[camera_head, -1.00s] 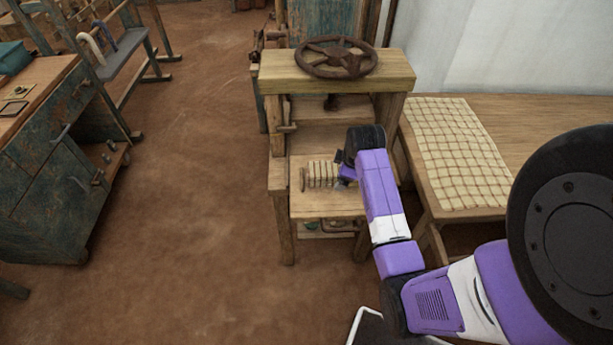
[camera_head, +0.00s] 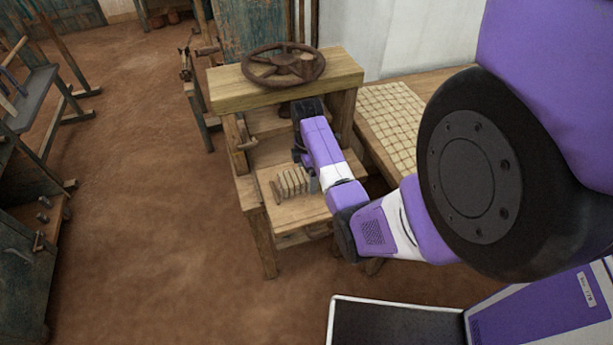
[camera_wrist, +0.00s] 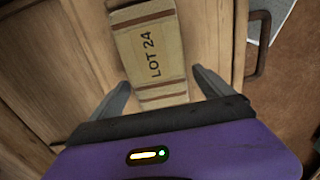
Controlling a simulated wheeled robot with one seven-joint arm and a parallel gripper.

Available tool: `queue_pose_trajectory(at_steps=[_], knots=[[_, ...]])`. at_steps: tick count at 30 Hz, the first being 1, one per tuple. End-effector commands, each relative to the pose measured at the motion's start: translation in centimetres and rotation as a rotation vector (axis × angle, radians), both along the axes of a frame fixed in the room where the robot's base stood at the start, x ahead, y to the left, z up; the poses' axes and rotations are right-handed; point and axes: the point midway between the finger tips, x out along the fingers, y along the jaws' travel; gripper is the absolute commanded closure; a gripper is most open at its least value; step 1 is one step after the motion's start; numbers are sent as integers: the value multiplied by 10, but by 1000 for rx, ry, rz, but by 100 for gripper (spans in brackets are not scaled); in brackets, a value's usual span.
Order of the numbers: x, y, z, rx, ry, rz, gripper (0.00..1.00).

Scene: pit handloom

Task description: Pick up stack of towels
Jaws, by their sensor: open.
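The stack of towels (camera_head: 291,184) is a cream bundle with darker stripes on the low wooden shelf (camera_head: 300,212) of a press. My gripper (camera_wrist: 163,90) is open, with one finger on each side of the bundle's near end and visible gaps between. In the head view my gripper (camera_head: 308,182) is at the bundle's right side, partly hidden by my arm.
The press has a thick top beam (camera_head: 340,76) with a rusty handwheel (camera_head: 284,66) above the shelf. A bench with a checked cloth (camera_head: 392,122) stands behind my arm at the right. A metal handle (camera_wrist: 262,45) is right of the bundle. Open floor (camera_head: 150,200) lies left.

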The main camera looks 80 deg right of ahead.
Motion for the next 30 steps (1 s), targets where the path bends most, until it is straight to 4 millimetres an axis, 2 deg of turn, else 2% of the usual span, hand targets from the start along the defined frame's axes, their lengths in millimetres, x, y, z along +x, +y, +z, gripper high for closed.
queue_pose_trajectory(at_steps=[5,12,14,23,24,30], knots=[[0,0,-17,0,0,-1,9],[0,0,-19,-1,0,-1,9],[0,0,-19,-1,0,-1,19],[0,0,-18,-2,-1,-1,78],[0,0,-18,-2,-1,-1,82],[0,0,-18,-2,-1,-1,82]])
